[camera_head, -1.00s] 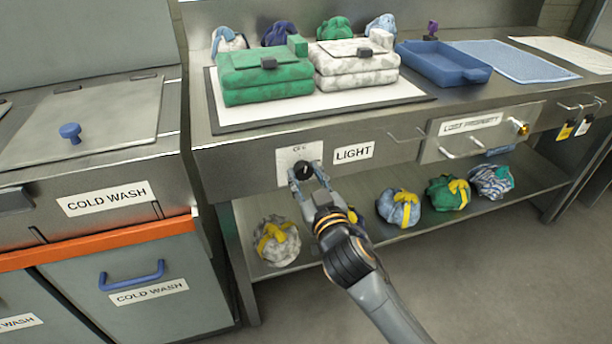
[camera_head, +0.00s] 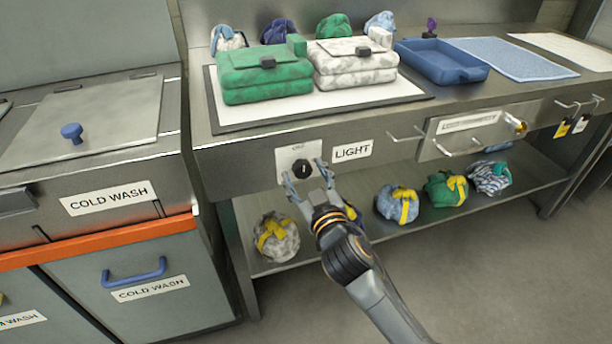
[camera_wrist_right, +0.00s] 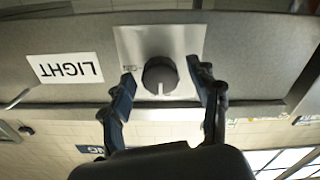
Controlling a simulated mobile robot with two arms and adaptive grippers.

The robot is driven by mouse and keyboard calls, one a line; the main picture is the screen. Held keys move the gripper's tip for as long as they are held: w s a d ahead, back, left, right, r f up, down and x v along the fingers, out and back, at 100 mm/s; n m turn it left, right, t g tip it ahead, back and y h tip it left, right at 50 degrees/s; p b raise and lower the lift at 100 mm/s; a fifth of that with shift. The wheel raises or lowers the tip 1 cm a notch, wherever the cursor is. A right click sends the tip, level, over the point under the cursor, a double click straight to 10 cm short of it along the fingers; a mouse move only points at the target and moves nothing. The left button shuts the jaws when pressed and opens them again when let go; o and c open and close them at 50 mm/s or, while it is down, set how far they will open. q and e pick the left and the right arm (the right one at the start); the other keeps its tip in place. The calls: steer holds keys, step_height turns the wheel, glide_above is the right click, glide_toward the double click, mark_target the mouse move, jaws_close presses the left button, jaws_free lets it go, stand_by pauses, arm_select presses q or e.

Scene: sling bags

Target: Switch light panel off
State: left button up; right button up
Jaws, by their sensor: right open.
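The black round knob (camera_head: 301,168) sits on a pale metal plate (camera_head: 284,156) on the bench front, left of the LIGHT label (camera_head: 352,151). In the right wrist view the knob (camera_wrist_right: 160,75) carries a pale pointer mark and the LIGHT label (camera_wrist_right: 65,68) appears upside down. My right gripper (camera_head: 305,175) is open, with a finger on either side of the knob and a gap to each. It also shows in the right wrist view (camera_wrist_right: 164,76). A flat white panel (camera_head: 235,115) lies on the bench above. My left gripper is not in view.
Green folded bag (camera_head: 262,82) and white patterned bag (camera_head: 355,72) lie on the panel. A blue tray (camera_head: 440,65) and drawer (camera_head: 475,130) are to the right. Several wrapped bundles (camera_head: 398,203) fill the lower shelf. COLD WASH unit (camera_head: 100,190) stands left.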

steer(key=v, duration=1.2)
